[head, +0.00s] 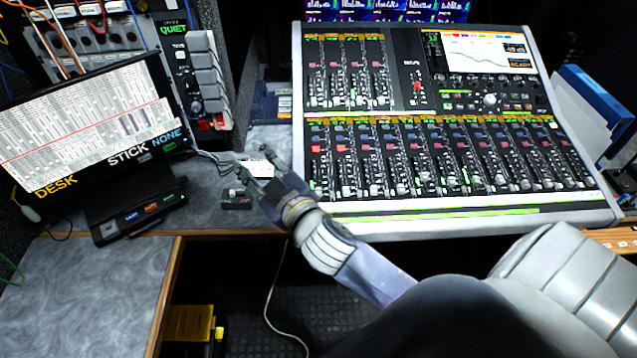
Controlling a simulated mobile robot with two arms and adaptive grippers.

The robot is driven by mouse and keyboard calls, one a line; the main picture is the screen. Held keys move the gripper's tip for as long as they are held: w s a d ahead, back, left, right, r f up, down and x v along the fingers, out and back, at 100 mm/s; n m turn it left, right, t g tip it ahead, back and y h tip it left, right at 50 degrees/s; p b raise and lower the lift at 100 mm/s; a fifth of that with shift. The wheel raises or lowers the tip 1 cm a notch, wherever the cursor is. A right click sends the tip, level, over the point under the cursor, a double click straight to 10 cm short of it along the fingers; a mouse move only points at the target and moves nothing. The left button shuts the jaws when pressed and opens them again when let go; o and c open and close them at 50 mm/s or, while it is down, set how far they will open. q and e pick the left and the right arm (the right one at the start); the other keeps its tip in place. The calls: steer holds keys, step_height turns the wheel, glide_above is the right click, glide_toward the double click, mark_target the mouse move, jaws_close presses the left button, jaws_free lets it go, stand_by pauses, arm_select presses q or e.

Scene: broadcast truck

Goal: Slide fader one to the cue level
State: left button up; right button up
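The mixing console (470,205) stands at the right of the desk, with a lower row of several fader strips and a shorter upper bank. The leftmost lower strip (321,170) has a red-lit button near its top. I take it for fader one, but its cap and any cue mark are too small to read. My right gripper (252,172) is over the desk just left of the console, apart from the faders. A pale patch shows at its fingers; I cannot tell whether it is a held object or part of the gripper. My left gripper is not in view.
A small dark box with a pale knob (237,198) sits by my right gripper. A tilted screen (85,125) reading "DESK" and "STICK NONE" stands left, near a rack panel (205,75). Blue binders (597,95) are right of the console. The front-left desktop (85,285) is clear.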

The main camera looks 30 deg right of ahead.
steer(key=w+a+r+n+t+y, duration=0.25)
steer(key=a+r+n+y, duration=0.35)
steer(key=r, duration=0.3)
steer(key=s+a+r+n+g+y, duration=0.3)
steer(key=a+n+g+y, duration=0.3)
steer(key=a+n+y, duration=0.5)
steer(key=n+g+h, duration=0.7)
steer(key=g+h, duration=0.7)
steer(key=h, duration=0.4)
glide_toward(319, 188)
step_height(319, 188, down, 8)
steer(key=shift+s+d+f+p, duration=0.1)
steer(key=shift+f+p, duration=0.1)
steer(key=shift+p, duration=0.75)
